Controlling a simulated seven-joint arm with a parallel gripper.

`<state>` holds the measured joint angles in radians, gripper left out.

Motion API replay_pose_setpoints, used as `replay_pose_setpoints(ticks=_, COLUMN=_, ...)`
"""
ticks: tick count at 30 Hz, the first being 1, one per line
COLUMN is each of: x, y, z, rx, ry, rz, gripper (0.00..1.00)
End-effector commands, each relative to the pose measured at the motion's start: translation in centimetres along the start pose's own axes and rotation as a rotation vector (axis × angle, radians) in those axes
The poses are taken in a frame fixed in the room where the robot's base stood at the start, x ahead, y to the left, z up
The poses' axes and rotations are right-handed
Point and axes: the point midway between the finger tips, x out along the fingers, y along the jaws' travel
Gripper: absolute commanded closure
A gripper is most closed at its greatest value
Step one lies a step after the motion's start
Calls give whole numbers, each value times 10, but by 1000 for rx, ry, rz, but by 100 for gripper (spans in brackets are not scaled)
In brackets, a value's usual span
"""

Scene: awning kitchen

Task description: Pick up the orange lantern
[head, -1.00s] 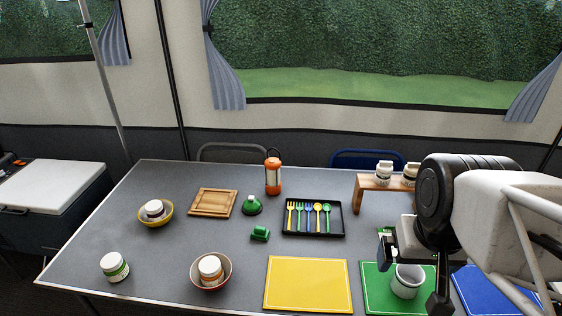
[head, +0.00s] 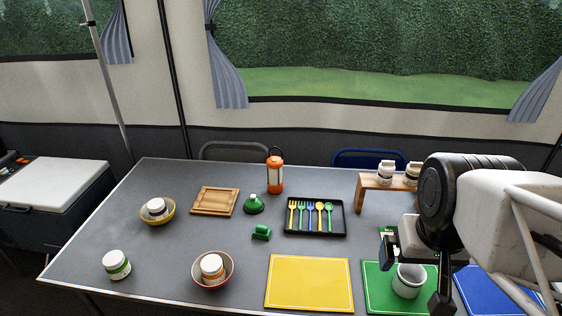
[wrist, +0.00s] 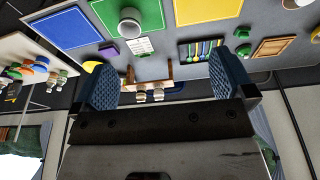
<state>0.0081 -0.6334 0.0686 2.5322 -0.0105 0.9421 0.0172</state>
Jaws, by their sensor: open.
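The orange lantern (head: 275,174) stands upright at the back of the grey table in the head view. It has an orange base and cap, a pale middle and a dark handle on top. My gripper shows in the wrist view (wrist: 168,88), with its two blue fingers wide apart and nothing between them. In the head view my arm is at the right of the table, well to the right of the lantern, and its fingers are mostly hidden there. I cannot make out the lantern clearly in the wrist view.
A black cutlery tray (head: 315,232) lies to the right of the lantern, and a green bell-shaped item (head: 254,205) in front of it. A white mug (head: 407,281) stands on the green mat (head: 374,298).

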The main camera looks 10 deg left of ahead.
Motion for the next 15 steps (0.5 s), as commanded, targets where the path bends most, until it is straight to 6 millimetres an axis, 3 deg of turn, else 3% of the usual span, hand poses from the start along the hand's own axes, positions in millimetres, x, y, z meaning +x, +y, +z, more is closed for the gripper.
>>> replay_pose_setpoints(ticks=8, x=0, y=-2, z=-4, rx=10, ry=-8, rz=-8, gripper=0)
replay_pose_setpoints(ticks=15, x=1, y=-12, z=-28, rx=69, ry=-54, rz=-59, gripper=0)
